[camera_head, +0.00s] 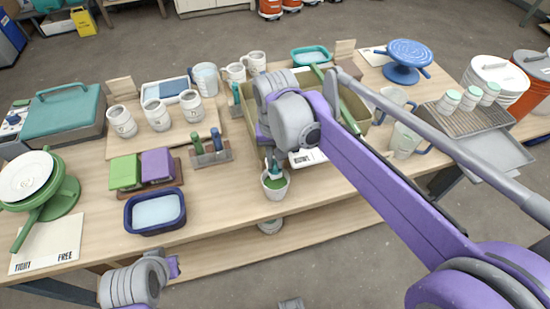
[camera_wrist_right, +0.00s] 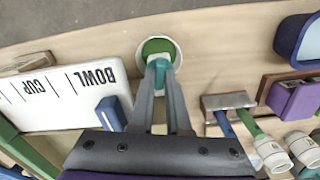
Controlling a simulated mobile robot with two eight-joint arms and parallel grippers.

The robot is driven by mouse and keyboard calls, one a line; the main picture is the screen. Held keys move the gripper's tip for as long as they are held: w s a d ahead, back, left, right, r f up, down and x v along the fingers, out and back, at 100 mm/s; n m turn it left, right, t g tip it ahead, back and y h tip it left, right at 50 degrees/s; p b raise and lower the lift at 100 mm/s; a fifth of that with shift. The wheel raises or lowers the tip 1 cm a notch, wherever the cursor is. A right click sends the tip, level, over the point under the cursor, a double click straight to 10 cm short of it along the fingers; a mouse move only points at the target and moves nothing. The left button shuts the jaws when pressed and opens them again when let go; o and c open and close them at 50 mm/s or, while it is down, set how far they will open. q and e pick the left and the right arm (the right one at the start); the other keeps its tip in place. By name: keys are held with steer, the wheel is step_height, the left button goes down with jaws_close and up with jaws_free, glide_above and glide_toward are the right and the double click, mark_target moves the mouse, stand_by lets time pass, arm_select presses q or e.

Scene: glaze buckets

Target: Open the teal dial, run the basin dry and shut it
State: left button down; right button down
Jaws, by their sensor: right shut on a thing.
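My right gripper (camera_head: 272,164) is shut on a small teal piece (camera_wrist_right: 158,66), just over a white cup (camera_head: 286,190) with green contents. The cup also shows in the right wrist view (camera_wrist_right: 176,47), at the fingertips. I cannot tell if this teal piece is the dial. A dark blue basin (camera_head: 131,222) holds pale water at the front left. A teal basin (camera_head: 310,50) stands at the back. No tap or drain shows clearly on either. Part of my left arm shows at the bottom left; its fingers are not visible.
Purple and green blocks (camera_head: 157,163), a tool rack (camera_head: 212,158) and several mugs (camera_head: 122,121) stand left of the cup. An olive tray (camera_head: 252,87) lies behind my right arm. A wire rack (camera_head: 462,119) and buckets (camera_head: 494,75) are right. Bare wood lies around the cup.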

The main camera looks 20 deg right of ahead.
mark_target(275, 164)
steer(key=c, duration=1.2)
jaws_free()
steer(key=shift+o, duration=0.2)
steer(key=shift+r, duration=0.1)
step_height(275, 164, up, 11)
steer(key=shift+p, duration=0.45)
